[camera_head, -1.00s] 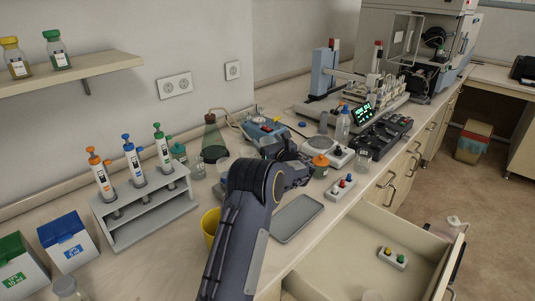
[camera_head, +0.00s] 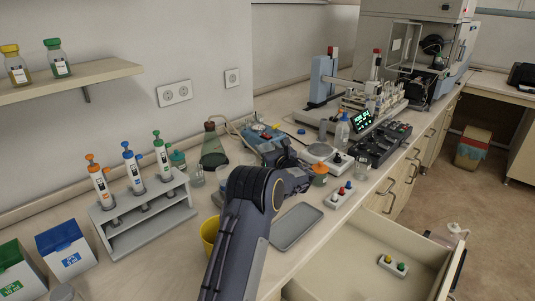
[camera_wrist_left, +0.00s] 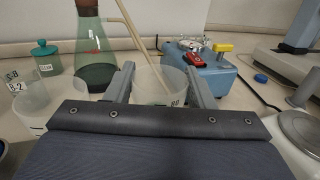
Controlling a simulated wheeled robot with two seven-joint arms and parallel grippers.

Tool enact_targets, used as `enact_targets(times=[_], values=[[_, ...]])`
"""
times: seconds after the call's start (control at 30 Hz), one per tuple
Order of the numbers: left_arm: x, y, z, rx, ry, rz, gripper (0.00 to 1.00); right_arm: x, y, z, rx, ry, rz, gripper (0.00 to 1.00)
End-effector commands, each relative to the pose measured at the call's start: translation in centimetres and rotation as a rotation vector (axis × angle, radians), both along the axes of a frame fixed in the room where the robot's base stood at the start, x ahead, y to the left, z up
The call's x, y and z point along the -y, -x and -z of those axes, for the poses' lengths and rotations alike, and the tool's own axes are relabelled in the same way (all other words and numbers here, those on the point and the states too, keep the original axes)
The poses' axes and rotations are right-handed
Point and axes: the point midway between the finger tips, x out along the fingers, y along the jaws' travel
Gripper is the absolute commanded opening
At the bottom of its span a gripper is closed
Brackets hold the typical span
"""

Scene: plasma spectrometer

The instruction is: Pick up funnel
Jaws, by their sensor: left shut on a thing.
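My left arm reaches over the bench in the head view, and its forearm and wrist hide most of its gripper there. My right gripper is not in view.
A green flask (camera_head: 213,150) with a brown stopper and hose stands close by, also in the left wrist view (camera_wrist_left: 93,50). A blue pump (camera_wrist_left: 212,75) is at the right. A pipette rack (camera_head: 145,215), grey tray (camera_head: 296,227) and open drawer (camera_head: 345,275) surround the arm.

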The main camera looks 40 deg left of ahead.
Motion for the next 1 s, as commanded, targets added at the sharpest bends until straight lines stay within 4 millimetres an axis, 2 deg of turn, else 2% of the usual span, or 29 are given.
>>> enact_targets(times=[0.23, 0.5, 0.8, 1.0], values=[[0.3, 0.2, -3.4, 0.006, -0.001, 0.001, 0.09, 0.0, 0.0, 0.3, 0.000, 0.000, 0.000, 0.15], [3.9, 4.5, -9.2, 0.006, 0.001, 0.003, 0.09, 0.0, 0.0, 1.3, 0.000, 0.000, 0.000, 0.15], [7.8, 9.4, -11.8, 0.004, 0.002, 0.001, 0.09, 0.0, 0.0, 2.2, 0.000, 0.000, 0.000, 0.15], [8.9, 10.6, -12.5, 0.001, 0.000, 0.000, 0.09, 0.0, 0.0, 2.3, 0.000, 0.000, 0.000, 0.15]])
